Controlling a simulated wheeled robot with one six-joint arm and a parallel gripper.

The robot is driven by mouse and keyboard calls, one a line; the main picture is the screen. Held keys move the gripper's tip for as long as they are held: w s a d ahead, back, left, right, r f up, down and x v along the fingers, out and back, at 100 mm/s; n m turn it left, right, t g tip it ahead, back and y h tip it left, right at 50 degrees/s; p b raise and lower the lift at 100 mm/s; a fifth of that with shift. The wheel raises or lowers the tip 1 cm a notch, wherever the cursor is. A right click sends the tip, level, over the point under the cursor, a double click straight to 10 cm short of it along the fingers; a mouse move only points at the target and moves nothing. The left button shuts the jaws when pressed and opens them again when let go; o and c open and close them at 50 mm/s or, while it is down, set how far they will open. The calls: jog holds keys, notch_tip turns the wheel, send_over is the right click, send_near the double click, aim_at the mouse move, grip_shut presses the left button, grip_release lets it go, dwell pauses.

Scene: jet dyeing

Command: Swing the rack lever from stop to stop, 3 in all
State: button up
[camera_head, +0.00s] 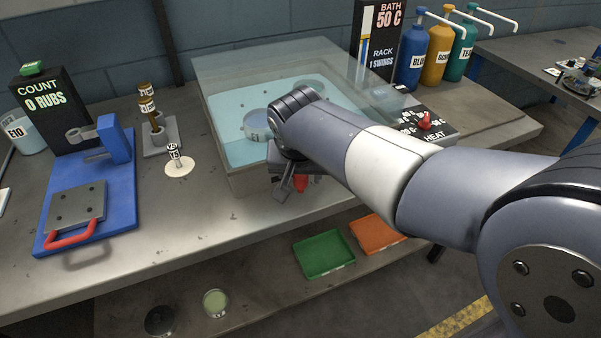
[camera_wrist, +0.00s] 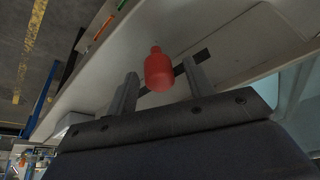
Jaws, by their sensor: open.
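The red rack lever knob (camera_wrist: 159,70) stands between the two fingers of my gripper (camera_wrist: 158,88) in the wrist view. The fingers are apart, with a gap showing on the left of the knob; the right finger is closer to it. A dark slot lies beside the knob. In the head view a bit of the red knob (camera_head: 301,183) shows below my gripper (camera_head: 284,190), at the front of the bath (camera_head: 225,120); my arm hides most of it. The display (camera_head: 380,42) reads "BATH 50 C" and "RACK 1 SWINGS".
A glass cover stands over the bath. The heat panel (camera_head: 424,122) with a red knob is right of it. Blue, yellow and teal bottles (camera_head: 438,50) stand behind. A blue rub tester (camera_head: 92,190) is at left. Green (camera_head: 324,254) and orange (camera_head: 376,233) trays lie on the lower shelf.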

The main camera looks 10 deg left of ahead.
jog(key=v, duration=1)
jog(key=shift+s+r+p, duration=0.2)
jog(key=shift+r+p, duration=0.15)
jog(key=shift+p, duration=0.1)
